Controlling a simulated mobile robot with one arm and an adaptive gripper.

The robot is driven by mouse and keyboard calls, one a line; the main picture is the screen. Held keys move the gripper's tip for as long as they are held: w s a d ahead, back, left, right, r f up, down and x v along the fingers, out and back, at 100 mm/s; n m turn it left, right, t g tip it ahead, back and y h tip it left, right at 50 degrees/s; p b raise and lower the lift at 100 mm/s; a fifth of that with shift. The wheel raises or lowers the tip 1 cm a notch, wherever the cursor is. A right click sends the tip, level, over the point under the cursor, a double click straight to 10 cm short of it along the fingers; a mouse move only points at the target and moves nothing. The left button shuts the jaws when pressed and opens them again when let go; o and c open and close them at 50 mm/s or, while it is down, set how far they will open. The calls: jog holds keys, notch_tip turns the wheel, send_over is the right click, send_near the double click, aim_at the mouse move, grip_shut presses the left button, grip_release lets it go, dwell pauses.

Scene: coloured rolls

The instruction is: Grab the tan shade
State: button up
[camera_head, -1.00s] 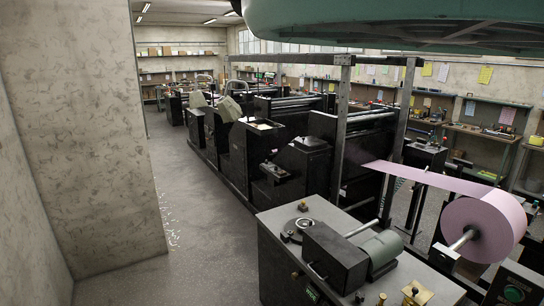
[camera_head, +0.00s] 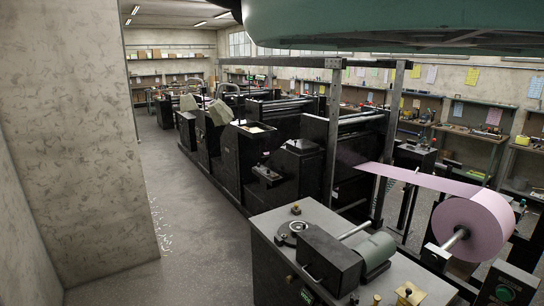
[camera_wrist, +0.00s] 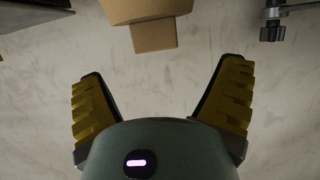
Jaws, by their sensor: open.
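In the wrist view, a tan object (camera_wrist: 146,12) with a wide upper part and a narrower block below hangs in from the top edge. Its upper part is cut off, so I cannot tell if it is the tan shade. My gripper (camera_wrist: 157,72) is open and empty, its yellow-padded fingers spread wide. The tan object lies beyond the fingertips and apart from them, about midway between them. The head view does not show my gripper. There, two beige hood-like shapes (camera_head: 221,112) sit on the machines in the middle distance, too small to tell more.
A large pink roll (camera_head: 472,228) feeds a strip into black machinery (camera_head: 300,165). A grey-topped bench (camera_head: 290,212) with a motor stands in front. A concrete wall (camera_head: 75,130) closes off the left. Open floor (camera_head: 190,215) lies between. The wrist view shows a dark knob (camera_wrist: 272,32) at top right.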

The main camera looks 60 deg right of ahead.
jog(key=shift+x, duration=1.6)
jog(key=x, duration=0.3)
jog(key=shift+w+a+f, duration=0.15)
jog(key=shift+f, duration=0.3)
jog(key=shift+w+a+f, duration=0.15)
jog(key=shift+w+a, duration=0.2)
jog(key=shift+a, duration=0.25)
jog(key=shift+c, duration=0.2)
jog(key=c, duration=1.4)
